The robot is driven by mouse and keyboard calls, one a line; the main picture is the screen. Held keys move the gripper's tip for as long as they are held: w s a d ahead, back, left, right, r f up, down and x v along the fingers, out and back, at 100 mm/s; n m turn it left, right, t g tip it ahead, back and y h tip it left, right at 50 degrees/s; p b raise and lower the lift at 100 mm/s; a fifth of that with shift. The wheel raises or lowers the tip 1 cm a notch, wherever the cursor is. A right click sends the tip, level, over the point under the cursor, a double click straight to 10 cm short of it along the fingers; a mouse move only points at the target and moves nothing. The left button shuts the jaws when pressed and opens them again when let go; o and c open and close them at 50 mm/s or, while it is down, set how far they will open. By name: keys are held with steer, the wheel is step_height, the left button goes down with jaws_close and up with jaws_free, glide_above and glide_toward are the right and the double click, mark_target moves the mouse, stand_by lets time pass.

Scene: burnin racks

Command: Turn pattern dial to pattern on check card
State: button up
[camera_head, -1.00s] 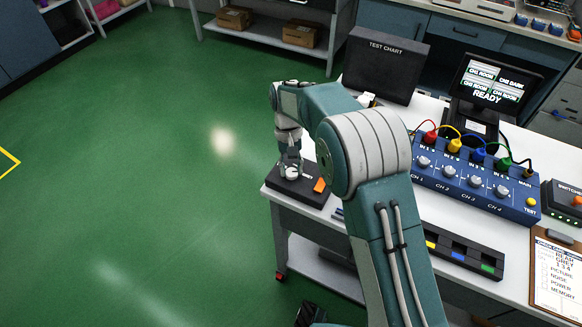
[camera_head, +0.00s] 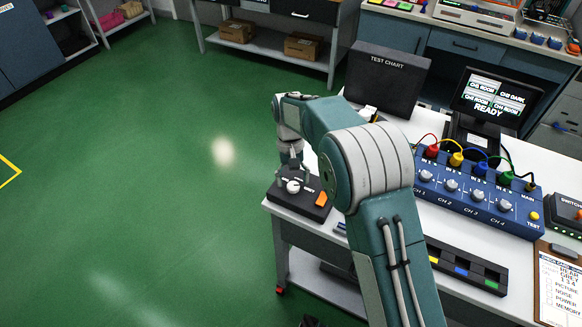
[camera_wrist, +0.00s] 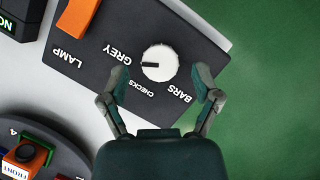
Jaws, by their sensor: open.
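The pattern dial is a white round knob (camera_head: 293,187) on a black box (camera_head: 312,212) at the table's near left corner. In the wrist view the knob (camera_wrist: 160,62) has a dark mark pointing left, toward the end of the word GREY; CHECKS and BARS are printed below it. My gripper (camera_wrist: 159,78) is open, its two fingers apart on either side of the knob's lower edge, with nothing between them. In the head view my gripper (camera_head: 295,172) is just above and behind the knob. The check card (camera_head: 558,290) lies at the right; its upper lines are blurred.
An orange lamp switch (camera_wrist: 77,16) shares the dial's box. A dark round selector with an orange FRONT block (camera_wrist: 25,155) is at lower left of the wrist view. The blue channel box (camera_head: 475,195), monitor (camera_head: 495,98) and test chart case (camera_head: 388,72) stand farther right and back.

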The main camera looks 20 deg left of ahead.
steer(key=v, duration=1.1)
steer(key=shift+a+r, duration=0.2)
